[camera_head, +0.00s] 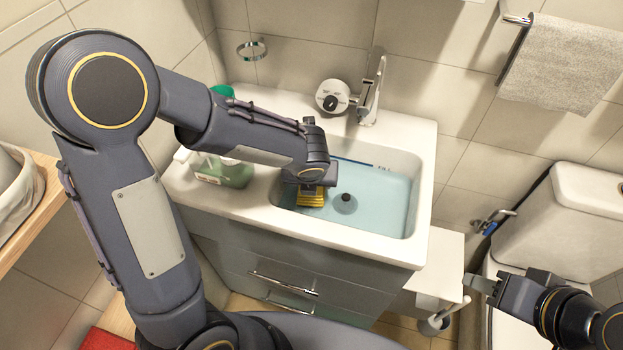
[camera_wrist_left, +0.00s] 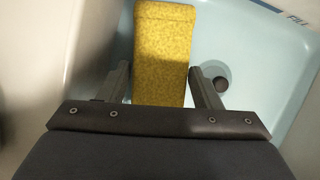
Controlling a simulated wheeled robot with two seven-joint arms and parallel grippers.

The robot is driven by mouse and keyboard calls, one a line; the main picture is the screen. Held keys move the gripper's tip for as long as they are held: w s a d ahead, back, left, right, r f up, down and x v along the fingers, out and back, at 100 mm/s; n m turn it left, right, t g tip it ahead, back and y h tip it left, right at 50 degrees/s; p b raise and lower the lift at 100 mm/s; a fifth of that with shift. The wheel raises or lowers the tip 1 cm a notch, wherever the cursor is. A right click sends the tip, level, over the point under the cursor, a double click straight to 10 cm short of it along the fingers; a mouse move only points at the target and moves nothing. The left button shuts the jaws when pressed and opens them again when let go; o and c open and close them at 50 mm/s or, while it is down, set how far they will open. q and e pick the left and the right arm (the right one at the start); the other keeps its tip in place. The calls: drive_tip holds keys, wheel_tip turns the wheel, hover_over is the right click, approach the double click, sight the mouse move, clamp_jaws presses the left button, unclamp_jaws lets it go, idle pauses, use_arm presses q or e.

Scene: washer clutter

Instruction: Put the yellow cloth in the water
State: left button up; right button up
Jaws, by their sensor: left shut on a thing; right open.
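The yellow cloth (camera_head: 311,196) is a folded block in the left part of the sink basin (camera_head: 398,208), which holds pale blue water (camera_head: 372,190). My left gripper (camera_head: 310,180) is over the basin, shut on the cloth. In the left wrist view the cloth (camera_wrist_left: 163,55) sits between the two fingers of my left gripper (camera_wrist_left: 163,85), with the basin behind it. I cannot tell how far the cloth is under the water. My right gripper (camera_head: 482,283) is open and empty at the lower right, away from the sink.
A chrome faucet (camera_head: 371,92) and a white round dispenser (camera_head: 332,96) are at the back. A dark drain plug (camera_head: 345,203) is in the basin. A toilet (camera_head: 575,225) stands at the right.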

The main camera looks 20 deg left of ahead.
use_arm(q)
drive_tip(key=o, duration=1)
drive_tip(key=shift+c, duration=0.2)
wheel_tip(320, 180, up, 14)
drive_tip(key=p, duration=1.3)
drive_tip(key=shift+p, duration=0.4)
